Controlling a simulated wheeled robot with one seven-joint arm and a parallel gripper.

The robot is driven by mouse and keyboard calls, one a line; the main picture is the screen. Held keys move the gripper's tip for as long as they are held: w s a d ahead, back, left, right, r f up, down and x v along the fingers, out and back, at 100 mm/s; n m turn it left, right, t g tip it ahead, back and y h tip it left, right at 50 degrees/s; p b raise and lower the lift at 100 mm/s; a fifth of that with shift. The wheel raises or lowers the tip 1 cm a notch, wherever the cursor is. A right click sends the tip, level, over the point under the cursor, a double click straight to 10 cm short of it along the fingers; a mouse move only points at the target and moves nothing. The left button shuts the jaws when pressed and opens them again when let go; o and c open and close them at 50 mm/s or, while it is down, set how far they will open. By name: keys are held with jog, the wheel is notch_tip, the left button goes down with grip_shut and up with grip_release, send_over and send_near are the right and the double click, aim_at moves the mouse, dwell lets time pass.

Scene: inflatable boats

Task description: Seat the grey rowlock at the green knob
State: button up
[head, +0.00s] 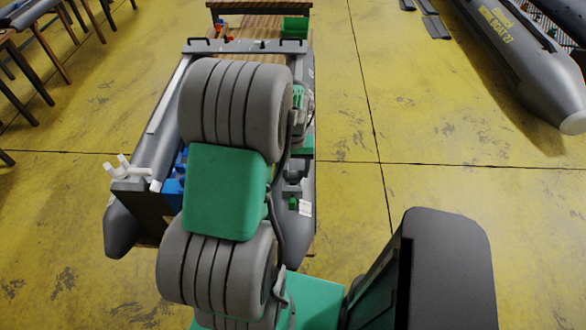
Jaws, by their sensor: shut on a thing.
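My own arm, with its grey ribbed joints and green links, covers the middle of the head view. I cannot pick out the grey rowlock for certain.
White pronged fittings (122,166) stand at the boat's left, near blue parts (174,186). A wooden surface at the back bears a green box (294,26) and orange items (220,27). Another grey boat (520,60) lies at upper right. Yellow floor (440,180) is clear to the right.

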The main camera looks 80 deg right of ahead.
aim_at(293, 177)
jog(key=shift+f+b, duration=0.35)
jog(key=shift+f, duration=0.2)
jog(key=o, duration=1.5)
notch_tip(293, 177, up, 8)
jog(key=shift+f+b, duration=0.1)
jog(key=shift+b, duration=0.4)
